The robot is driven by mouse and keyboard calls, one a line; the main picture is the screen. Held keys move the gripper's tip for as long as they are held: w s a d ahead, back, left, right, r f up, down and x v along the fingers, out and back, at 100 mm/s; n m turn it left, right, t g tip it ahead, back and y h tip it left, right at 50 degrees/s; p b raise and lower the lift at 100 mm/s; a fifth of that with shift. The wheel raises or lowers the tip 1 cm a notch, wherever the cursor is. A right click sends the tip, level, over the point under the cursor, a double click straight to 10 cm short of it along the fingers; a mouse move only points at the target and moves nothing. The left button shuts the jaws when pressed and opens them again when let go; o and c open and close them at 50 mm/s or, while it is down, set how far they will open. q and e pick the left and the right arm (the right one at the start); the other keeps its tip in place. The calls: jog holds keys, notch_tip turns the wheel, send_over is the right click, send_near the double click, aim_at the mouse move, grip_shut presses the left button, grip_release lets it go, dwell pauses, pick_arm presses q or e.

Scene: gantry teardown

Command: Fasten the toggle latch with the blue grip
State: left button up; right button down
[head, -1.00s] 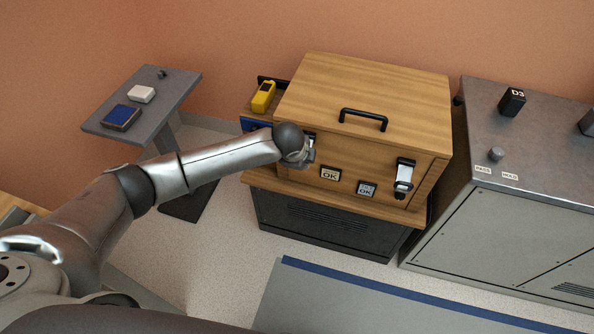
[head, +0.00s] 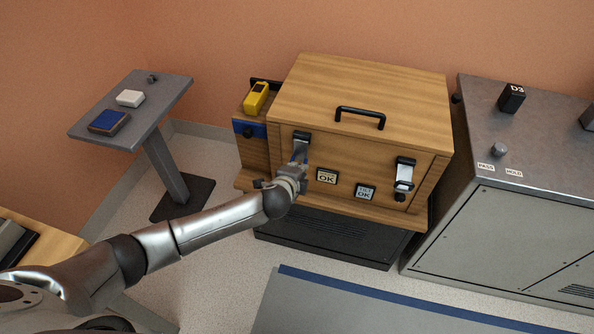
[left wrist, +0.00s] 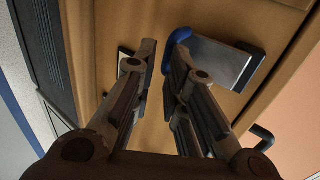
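The toggle latch with the blue grip is on the left of the wooden box's front. In the head view its silver lever (head: 299,151) hangs below a black bracket (head: 301,136), and its lower end is hidden behind my gripper. In the left wrist view the silver lever (left wrist: 222,64) ends in the blue grip (left wrist: 174,46). A small dark-framed pale plate (left wrist: 124,66) is on the wood beyond the other finger. My left gripper (left wrist: 164,46) is partly open, with a gap between the fingertips; one fingertip is against or just before the blue grip. My right gripper is out of view.
A second latch (head: 404,174) is on the box's right. Two OK labels (head: 327,176) (head: 366,192) are between the latches, and a black handle (head: 360,116) is above. A yellow device (head: 256,97) stands left of the box. A grey cabinet (head: 480,220) stands to the right.

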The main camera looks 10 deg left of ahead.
pick_arm(q)
jog(key=shift+o, duration=1.2)
jog(key=shift+r, duration=0.1)
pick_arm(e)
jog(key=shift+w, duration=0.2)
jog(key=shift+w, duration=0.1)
pick_arm(q)
jog(key=v, duration=1.2)
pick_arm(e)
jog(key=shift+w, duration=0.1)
pick_arm(q)
jog(key=shift+c, duration=0.2)
